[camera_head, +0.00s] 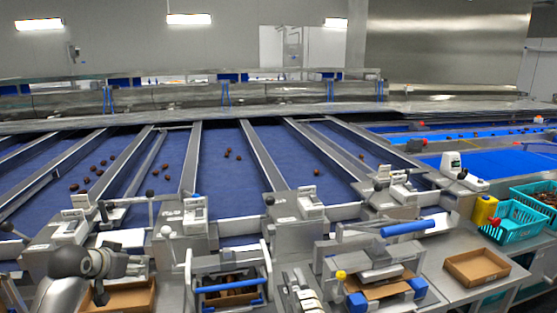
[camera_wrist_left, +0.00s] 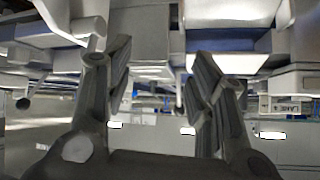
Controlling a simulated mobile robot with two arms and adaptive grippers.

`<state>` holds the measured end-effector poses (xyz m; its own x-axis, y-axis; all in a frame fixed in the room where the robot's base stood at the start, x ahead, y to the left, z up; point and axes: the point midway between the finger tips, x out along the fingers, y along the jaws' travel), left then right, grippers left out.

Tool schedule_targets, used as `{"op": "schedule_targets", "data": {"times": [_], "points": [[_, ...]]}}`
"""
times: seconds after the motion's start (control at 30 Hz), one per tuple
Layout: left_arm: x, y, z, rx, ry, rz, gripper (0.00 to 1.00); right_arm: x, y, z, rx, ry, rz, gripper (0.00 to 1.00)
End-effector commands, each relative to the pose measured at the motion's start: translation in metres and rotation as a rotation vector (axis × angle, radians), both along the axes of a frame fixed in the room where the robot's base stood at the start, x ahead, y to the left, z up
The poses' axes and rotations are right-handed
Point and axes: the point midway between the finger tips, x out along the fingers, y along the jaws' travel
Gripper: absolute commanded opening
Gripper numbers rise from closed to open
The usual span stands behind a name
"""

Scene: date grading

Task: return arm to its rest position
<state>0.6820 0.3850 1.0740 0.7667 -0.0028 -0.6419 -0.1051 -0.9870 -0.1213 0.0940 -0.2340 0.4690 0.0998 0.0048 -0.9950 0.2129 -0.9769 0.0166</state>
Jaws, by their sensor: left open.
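My left arm comes in at the lower left of the head view. Its gripper (camera_head: 100,292) is over the near edge of the sorting line, by a cardboard box (camera_head: 145,298). In the left wrist view the two dark fingers of the left gripper (camera_wrist_left: 160,85) stand wide apart with nothing between them. Behind them are blurred grey and white machine parts, and the picture looks upside down. My right gripper is in neither view.
Blue conveyor lanes (camera_head: 220,165) with scattered dates run away from me between metal rails. Levers and metal fixtures line the near edge.

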Motion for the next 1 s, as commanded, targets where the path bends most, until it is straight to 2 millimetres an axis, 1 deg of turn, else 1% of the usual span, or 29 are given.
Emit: {"op": "schedule_targets", "data": {"times": [0.03, 0.07, 0.17, 0.2, 0.27, 0.3, 0.37, 0.4, 0.47, 0.5, 0.57, 0.6, 0.7, 0.8, 1.0], "points": [[-0.011, -0.011, -0.018, 0.006, 0.027, -0.012, 0.51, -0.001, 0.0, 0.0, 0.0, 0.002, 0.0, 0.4], [-0.017, -0.017, -0.027, 0.01, 0.042, -0.018, 0.51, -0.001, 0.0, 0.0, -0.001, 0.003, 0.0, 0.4], [-0.046, -0.04, -0.063, 0.026, 0.1, -0.038, 0.51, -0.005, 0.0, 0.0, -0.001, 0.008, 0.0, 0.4], [-0.062, -0.051, -0.079, 0.031, 0.127, -0.048, 0.51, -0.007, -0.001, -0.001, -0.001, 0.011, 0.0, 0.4], [-0.088, -0.068, -0.103, 0.039, 0.171, -0.063, 0.51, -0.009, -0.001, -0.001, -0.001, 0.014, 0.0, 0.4], [-0.106, -0.079, -0.117, 0.043, 0.198, -0.069, 0.51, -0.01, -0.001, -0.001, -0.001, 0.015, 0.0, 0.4], [-0.135, -0.094, -0.136, 0.047, 0.238, -0.077, 0.51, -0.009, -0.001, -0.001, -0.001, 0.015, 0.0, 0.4], [-0.154, -0.104, -0.147, 0.048, 0.263, -0.083, 0.51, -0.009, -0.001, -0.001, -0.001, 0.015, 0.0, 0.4], [-0.184, -0.117, -0.161, 0.047, 0.302, -0.088, 0.51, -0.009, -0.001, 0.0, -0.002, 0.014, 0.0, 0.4], [-0.204, -0.126, -0.169, 0.045, 0.326, -0.09, 0.51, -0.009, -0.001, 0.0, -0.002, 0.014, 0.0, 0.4], [-0.235, -0.137, -0.178, 0.041, 0.362, -0.09, 0.51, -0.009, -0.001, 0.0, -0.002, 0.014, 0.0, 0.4], [-0.254, -0.144, -0.183, 0.039, 0.385, -0.088, 0.51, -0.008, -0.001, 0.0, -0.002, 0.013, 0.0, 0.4], [-0.297, -0.157, -0.189, 0.028, 0.433, -0.079, 0.51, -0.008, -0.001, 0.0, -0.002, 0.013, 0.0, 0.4], [-0.329, -0.165, -0.19, 0.02, 0.47, -0.067, 0.51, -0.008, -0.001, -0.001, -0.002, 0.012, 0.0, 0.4], [-0.379, -0.175, -0.187, 0.002, 0.528, -0.04, 0.51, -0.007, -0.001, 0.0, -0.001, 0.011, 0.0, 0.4]]}}
